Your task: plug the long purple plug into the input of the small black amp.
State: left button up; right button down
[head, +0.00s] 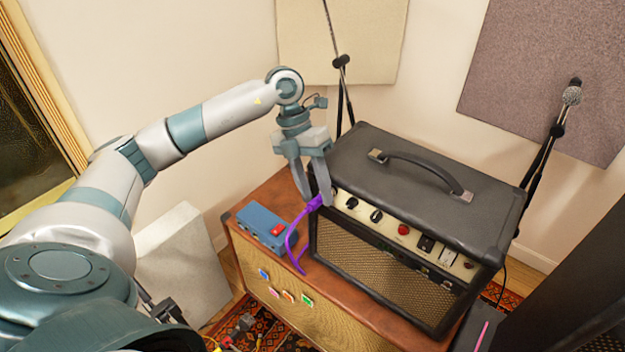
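The small black amp (415,215) stands on a wooden cabinet, with its knobs and sockets along the cream front panel (405,232). My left gripper (315,199) points down at the left end of that panel. Its fingers are around the long purple plug (314,204) and appear closed on it. The plug lies close to the panel's left end; the fingers hide its tip, so I cannot tell whether it is in the input. My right gripper is not in view.
A blue box with a red switch (262,226) sits on the cabinet (350,285), left of the amp. Microphone stands rise behind and at right, one with a microphone (572,95). A dark object (565,290) fills the lower right. Loose plugs (240,330) lie on the rug.

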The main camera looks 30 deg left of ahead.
pick_arm(q)
jog(key=shift+r, duration=0.1)
jog(key=b+v, duration=0.4)
jog(key=v, duration=1.3)
jog(key=shift+r, duration=0.1)
